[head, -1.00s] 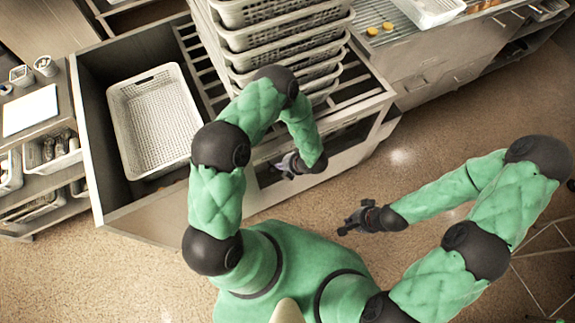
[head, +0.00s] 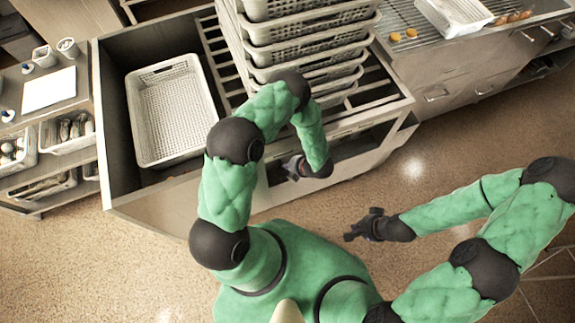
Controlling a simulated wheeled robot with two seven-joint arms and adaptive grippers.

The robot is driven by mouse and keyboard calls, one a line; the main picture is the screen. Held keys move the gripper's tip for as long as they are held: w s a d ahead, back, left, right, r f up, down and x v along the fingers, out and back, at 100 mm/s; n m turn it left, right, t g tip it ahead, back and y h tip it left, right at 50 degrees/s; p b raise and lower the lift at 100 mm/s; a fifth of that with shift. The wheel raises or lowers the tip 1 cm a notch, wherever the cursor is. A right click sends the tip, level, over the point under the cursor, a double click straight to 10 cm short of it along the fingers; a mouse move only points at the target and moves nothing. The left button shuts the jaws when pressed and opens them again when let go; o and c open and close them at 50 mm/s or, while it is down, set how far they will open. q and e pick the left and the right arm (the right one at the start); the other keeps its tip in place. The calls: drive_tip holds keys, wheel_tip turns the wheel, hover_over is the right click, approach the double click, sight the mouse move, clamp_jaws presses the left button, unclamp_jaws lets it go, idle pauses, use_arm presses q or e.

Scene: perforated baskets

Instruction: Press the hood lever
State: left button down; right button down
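I cannot make out a hood lever in the head view. My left gripper (head: 291,168) hangs beside the front of the counter (head: 345,128), partly hidden by my own arm. It is too small and dark to tell whether its fingers are apart. My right gripper (head: 361,225) is over the bare floor to the right, away from the counter. Its fingers look spread, with nothing between them.
A stack of white perforated baskets (head: 310,32) stands on the slatted counter. One empty basket (head: 172,110) lies in the sink basin (head: 112,112) at left. A shelf cart (head: 75,75) is at far left. Open floor (head: 445,135) lies to the right.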

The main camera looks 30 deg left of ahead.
use_arm(q)
drive_tip(key=shift+s+d+f+b, duration=0.15)
drive_tip(key=shift+d+f+b, duration=0.05)
drive_tip(key=shift+f+b, duration=0.25)
drive_tip(key=f+t+y+b, duration=0.1)
drive_tip(key=b, duration=0.2)
drive_tip(key=f+n+t+y+b, duration=0.1)
drive_tip(key=f+y+b, duration=0.1)
drive_tip(key=b, duration=0.1)
drive_tip(key=s+d+f+t+y+b, duration=0.1)
drive_tip(key=y+b, duration=0.1)
drive_tip(key=shift+f+b, duration=0.2)
drive_tip(key=shift+b, duration=0.2)
drive_tip(key=shift+r+p, duration=0.65)
drive_tip(key=shift+r, duration=0.15)
drive_tip(key=shift+d, duration=0.1)
